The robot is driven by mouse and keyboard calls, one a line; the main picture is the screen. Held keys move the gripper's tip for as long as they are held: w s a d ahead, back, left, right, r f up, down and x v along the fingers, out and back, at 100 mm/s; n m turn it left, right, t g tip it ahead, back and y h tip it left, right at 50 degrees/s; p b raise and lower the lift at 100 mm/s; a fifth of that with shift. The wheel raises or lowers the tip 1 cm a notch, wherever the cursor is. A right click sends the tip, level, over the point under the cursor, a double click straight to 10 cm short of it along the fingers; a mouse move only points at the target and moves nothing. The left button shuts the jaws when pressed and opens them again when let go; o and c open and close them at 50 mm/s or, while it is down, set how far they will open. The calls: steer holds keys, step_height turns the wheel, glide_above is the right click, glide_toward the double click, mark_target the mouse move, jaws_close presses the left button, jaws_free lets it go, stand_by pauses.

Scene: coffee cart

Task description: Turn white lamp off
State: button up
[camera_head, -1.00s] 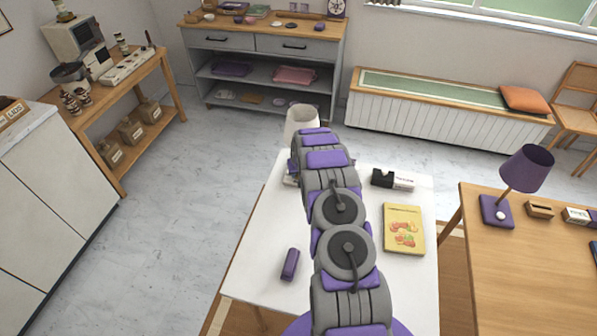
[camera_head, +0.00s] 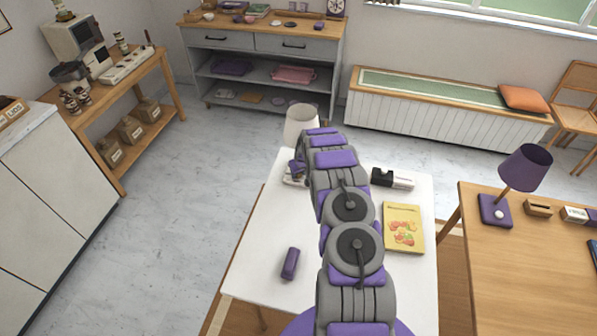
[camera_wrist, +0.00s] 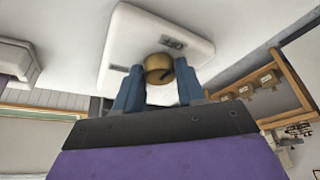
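The white lamp stands at the far left of the white table (camera_head: 262,232); its white shade (camera_head: 301,122) shows past my arm. Part of its pale base (camera_head: 290,183) shows left of my arm. In the wrist view a white rounded slab (camera_wrist: 120,40), apparently the lamp's base, has a brass-coloured round piece (camera_wrist: 159,68) and a small grey part (camera_wrist: 173,43). My gripper (camera_wrist: 158,82) has its two blue fingers apart, either side of the brass piece in the picture. Contact cannot be told. In the head view my arm mostly hides the gripper.
A yellow book (camera_head: 404,228), a black-and-white box (camera_head: 392,179) and a purple object (camera_head: 290,263) lie on the white table. A purple lamp (camera_head: 525,168) stands on the wooden table (camera_head: 540,270) at right. The table's left front is mostly clear.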

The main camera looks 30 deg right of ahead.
steer(key=o, duration=0.3)
steer(key=shift+o, duration=0.2)
steer(key=shift+r, duration=0.2)
steer(key=shift+s+r, duration=0.1)
steer(key=shift+r, duration=0.15)
steer(key=shift+s+r, duration=0.1)
steer(key=shift+s, duration=0.1)
steer(key=s, duration=0.4)
steer(key=s+a+p, duration=0.1)
steer(key=s, duration=0.1)
steer(key=shift+s, duration=0.25)
steer(key=shift+s+a+b, duration=0.2)
steer(key=shift+s+b, duration=0.15)
steer(key=shift+s, duration=0.4)
steer(key=shift+s+a+b, duration=0.15)
steer(key=shift+s+b, duration=0.15)
steer(key=shift+s, duration=0.45)
steer(key=shift+s+b, duration=0.3)
steer(key=shift+s, duration=0.15)
steer(key=shift+s+a, duration=0.2)
steer(key=shift+s, duration=0.35)
